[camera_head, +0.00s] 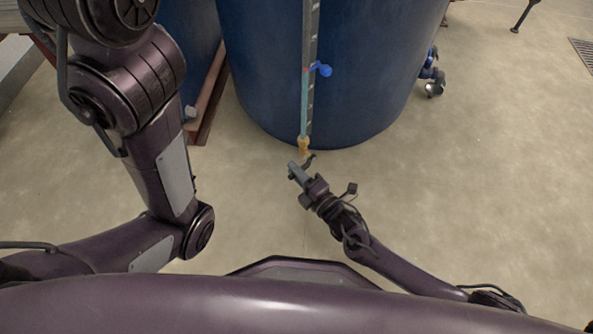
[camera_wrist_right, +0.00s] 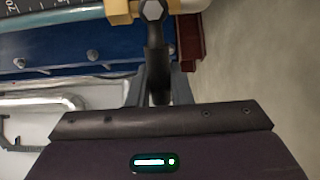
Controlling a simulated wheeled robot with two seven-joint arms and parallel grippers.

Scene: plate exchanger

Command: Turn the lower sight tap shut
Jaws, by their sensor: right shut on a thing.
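The lower sight tap (camera_head: 304,146) is a yellow brass fitting at the bottom end of the sight tube on the blue tank. In the right wrist view the brass body (camera_wrist_right: 121,10) is at the top edge, with a hex nut and a dark lever (camera_wrist_right: 155,42). The lever points down the picture, across the line of the tube. My right gripper (camera_head: 297,171) is at the tap, and in its wrist view its fingers (camera_wrist_right: 160,88) are shut on the lever, one on each side. The lever's far end is hidden between them. My left gripper is out of view.
The blue tank (camera_head: 270,80) stands close behind the tap. A reddish-brown frame (camera_head: 208,100) stands left. The floor (camera_head: 480,190) at right is clear.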

